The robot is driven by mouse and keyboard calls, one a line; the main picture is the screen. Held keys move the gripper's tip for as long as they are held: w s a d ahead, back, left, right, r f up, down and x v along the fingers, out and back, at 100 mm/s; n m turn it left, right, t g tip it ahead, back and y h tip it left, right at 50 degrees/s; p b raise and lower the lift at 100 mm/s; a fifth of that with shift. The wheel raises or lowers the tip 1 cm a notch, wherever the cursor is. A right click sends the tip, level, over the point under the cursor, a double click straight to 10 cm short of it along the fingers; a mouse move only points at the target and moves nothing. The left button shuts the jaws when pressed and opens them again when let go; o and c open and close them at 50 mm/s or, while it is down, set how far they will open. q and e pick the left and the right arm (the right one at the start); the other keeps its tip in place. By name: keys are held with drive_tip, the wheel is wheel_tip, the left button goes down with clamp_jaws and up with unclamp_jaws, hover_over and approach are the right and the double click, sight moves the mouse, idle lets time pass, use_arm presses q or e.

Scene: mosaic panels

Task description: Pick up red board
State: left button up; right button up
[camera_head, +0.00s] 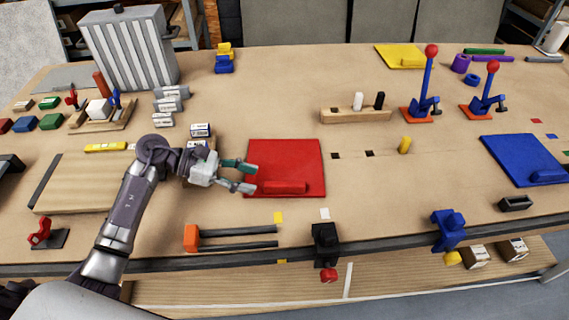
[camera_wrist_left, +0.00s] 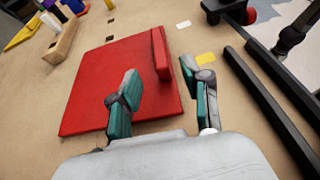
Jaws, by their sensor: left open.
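The red board (camera_head: 290,160) lies flat on the workbench, with a raised red bar handle (camera_head: 285,187) along its near edge. In the left wrist view the red board (camera_wrist_left: 95,85) fills the area ahead, and its red handle (camera_wrist_left: 161,53) stands beyond and between the fingers. My left gripper (camera_head: 250,177) is open and empty at the board's left edge, its fingers pointing towards the handle. In the left wrist view the open gripper (camera_wrist_left: 165,100) has one finger over the board and the other beyond its edge. My right gripper is not in view.
A blue board (camera_head: 522,155) lies at the right and a yellow board (camera_head: 402,57) at the back. A wooden block with pegs (camera_head: 355,115) stands behind the red board. Dark bars with an orange end (camera_head: 192,238) and a black clamp (camera_head: 325,240) are in front.

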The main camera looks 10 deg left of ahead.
sight(280, 184)
use_arm(q)
drive_tip(key=x, duration=0.2)
drive_tip(key=shift+w+d+p, duration=0.1)
drive_tip(key=shift+d+p, duration=0.25)
drive_tip(key=shift+d, duration=0.1)
drive_tip(key=shift+w+d+f, duration=0.15)
drive_tip(key=shift+d+f, duration=0.05)
drive_tip(key=shift+d, duration=0.05)
drive_tip(key=p+x, duration=0.2)
drive_tip(key=x, duration=0.1)
drive_tip(key=p+x, duration=0.1)
drive_tip(key=shift+d+r+p, duration=0.2)
drive_tip(key=shift+d+p, duration=0.1)
drive_tip(key=shift+d, duration=0.2)
drive_tip(key=shift+w+d+f, duration=0.15)
drive_tip(key=shift+d+f, duration=0.1)
drive_tip(key=shift+f, duration=0.05)
drive_tip(key=shift+a, duration=0.1)
drive_tip(key=shift+c, duration=0.5)
clamp_jaws()
drive_tip(key=shift+r, duration=0.1)
